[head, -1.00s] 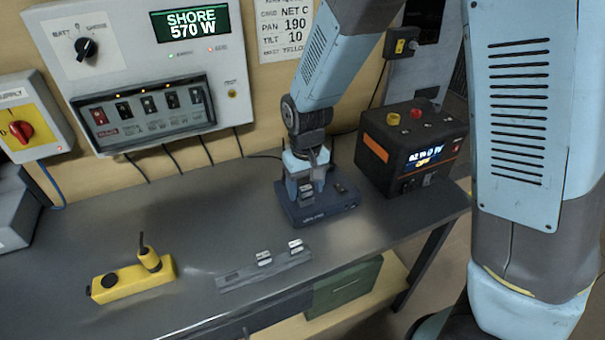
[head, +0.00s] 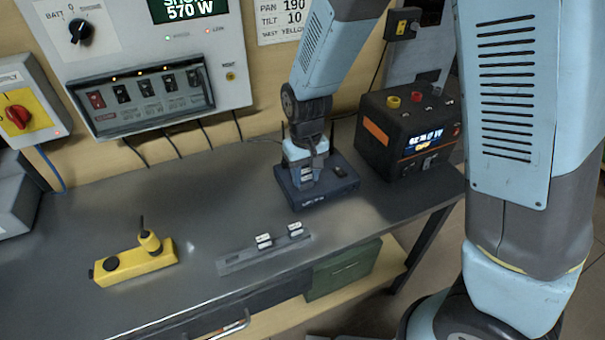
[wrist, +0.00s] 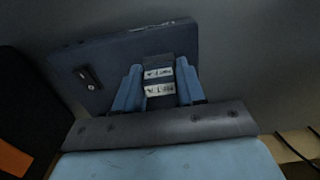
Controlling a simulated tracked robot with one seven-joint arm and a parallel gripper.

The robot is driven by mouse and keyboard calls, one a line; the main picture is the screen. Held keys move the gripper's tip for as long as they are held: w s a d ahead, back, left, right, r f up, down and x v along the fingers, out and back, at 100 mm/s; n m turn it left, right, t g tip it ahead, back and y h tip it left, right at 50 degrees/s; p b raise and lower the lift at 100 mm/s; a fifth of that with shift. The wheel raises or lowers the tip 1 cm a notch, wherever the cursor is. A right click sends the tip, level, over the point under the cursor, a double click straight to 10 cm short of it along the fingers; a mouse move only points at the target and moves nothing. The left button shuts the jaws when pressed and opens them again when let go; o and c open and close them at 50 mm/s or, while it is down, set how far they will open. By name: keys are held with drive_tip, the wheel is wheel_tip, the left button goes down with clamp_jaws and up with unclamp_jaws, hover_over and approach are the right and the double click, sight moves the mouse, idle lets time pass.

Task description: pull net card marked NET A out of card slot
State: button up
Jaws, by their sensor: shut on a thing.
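A dark blue box (head: 335,184) with the card slot stands on the bench, and it fills the upper part of the wrist view (wrist: 115,65). My gripper (head: 306,175) points down at the left part of the box. In the wrist view, its two blue fingers (wrist: 158,84) are closed on both sides of a dark net card (wrist: 158,82) with two white labels. The lettering looks like NET A but is blurred. The card is at the box; how deep it sits in the slot is hidden.
A grey rack (head: 238,264) with two pale-labelled cards lies in front of the box. A black power unit (head: 410,135) stands close to the right of the box. Bare bench lies between the yellow tool and the rack.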

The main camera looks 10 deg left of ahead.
drive_tip(key=o, duration=0.9)
